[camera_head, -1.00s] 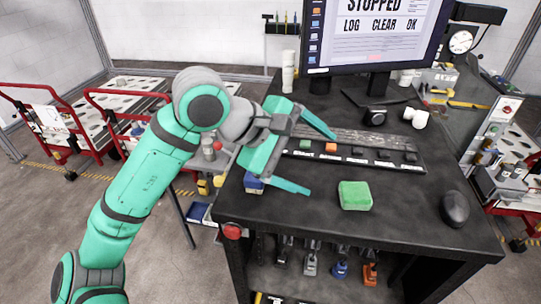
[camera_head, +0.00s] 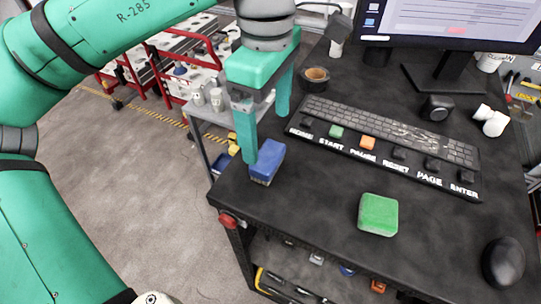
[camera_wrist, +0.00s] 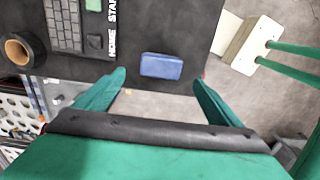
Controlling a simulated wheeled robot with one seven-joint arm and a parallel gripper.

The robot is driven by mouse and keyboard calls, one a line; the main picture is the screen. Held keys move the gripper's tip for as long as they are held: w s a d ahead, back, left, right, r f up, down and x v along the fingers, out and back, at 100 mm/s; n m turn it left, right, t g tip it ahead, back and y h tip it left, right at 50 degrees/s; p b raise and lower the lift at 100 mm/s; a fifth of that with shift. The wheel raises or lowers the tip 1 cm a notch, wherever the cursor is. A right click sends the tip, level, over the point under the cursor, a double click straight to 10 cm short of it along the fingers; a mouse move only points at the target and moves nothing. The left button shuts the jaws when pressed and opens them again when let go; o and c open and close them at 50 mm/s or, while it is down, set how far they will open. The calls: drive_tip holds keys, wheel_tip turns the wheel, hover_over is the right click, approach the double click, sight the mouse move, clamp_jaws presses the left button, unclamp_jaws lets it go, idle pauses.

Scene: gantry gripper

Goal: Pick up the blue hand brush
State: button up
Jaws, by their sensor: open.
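The blue hand brush (camera_head: 267,161) lies at the left edge of the black table in the head view. In the wrist view the brush (camera_wrist: 161,66) is a blue block near the table's edge, beyond the fingertips and between their lines. My gripper (camera_head: 268,135) points down above the table's left edge with its two green fingers spread. In the head view one finger overlaps the brush's left side; whether it touches cannot be told. In the wrist view the fingers (camera_wrist: 160,80) are wide apart with nothing between them.
A green sponge-like block (camera_head: 378,214) lies on the table right of the brush. A keyboard (camera_head: 395,130) with a labelled button strip, a tape roll (camera_head: 315,77) and a mouse (camera_head: 503,262) are also there. A red button (camera_head: 228,220) sits on the table's front corner.

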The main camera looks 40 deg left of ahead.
sight(267, 155)
wheel_tip(267, 155, down, 4)
drive_tip(key=shift+f, duration=0.1)
wheel_tip(267, 155, down, 5)
drive_tip(key=shift+s+r, duration=0.1)
idle(0.3)
drive_tip(key=c, duration=1)
drive_tip(key=shift+c, duration=0.8)
